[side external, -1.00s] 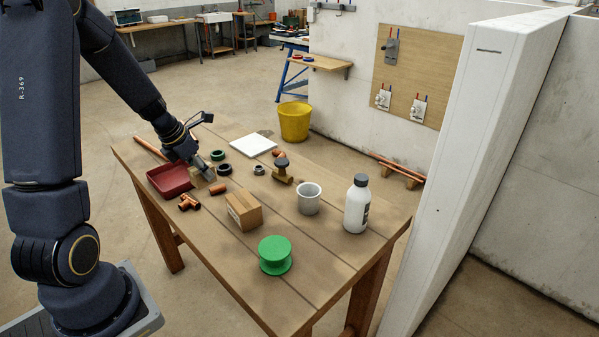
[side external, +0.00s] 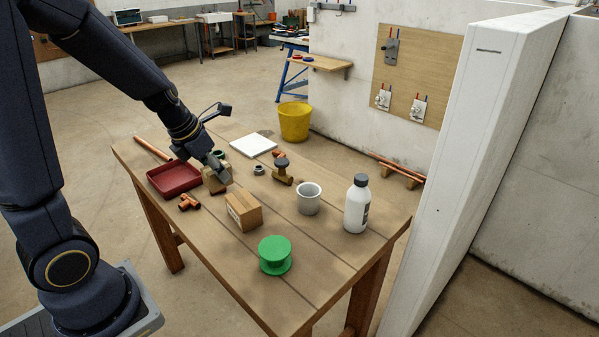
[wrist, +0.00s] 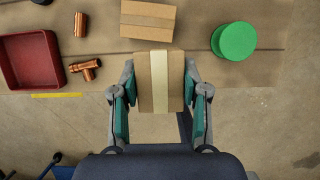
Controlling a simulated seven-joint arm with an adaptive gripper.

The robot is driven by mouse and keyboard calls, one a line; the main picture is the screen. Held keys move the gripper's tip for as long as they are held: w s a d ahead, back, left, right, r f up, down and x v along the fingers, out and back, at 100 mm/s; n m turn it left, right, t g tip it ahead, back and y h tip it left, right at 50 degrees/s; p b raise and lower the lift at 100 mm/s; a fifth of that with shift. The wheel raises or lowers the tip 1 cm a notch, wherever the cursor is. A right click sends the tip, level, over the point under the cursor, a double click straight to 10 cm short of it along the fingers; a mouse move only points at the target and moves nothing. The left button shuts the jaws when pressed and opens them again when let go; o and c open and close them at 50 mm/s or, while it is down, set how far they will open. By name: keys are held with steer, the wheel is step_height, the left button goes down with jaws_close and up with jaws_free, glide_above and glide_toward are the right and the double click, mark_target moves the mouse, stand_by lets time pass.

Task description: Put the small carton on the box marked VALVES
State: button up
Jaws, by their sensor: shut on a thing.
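The small carton (side external: 212,181) is brown with a pale tape strip, which shows in the wrist view (wrist: 160,82). My gripper (side external: 222,174) is shut on it, with a finger on each side in the wrist view (wrist: 160,92). The carton is held over the bench near the red tray, apparently above the surface. A larger brown cardboard box (side external: 245,212) stands on the bench to the right of the carton, nearer the camera; it also shows ahead of the carton in the wrist view (wrist: 147,21). It has a label on one side, too small to read.
The red tray (side external: 173,190) and copper tee (side external: 189,202) lie near my gripper. The bench's near left edge is mostly clear.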

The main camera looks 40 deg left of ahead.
steer(key=w+f, duration=0.2)
steer(key=w+a+f, duration=0.1)
steer(key=w+f, duration=0.1)
steer(key=w+a+f, duration=0.1)
steer(key=w+f, duration=0.1)
steer(key=f, duration=0.1)
steer(key=shift+w+a, duration=0.15)
steer(key=shift+w, duration=0.25)
steer(key=shift+w+f, duration=0.15)
steer(key=shift+f, duration=1.4)
steer(key=shift+f, duration=0.15)
steer(key=o, duration=1.2)
steer(key=shift+c, duration=0.2)
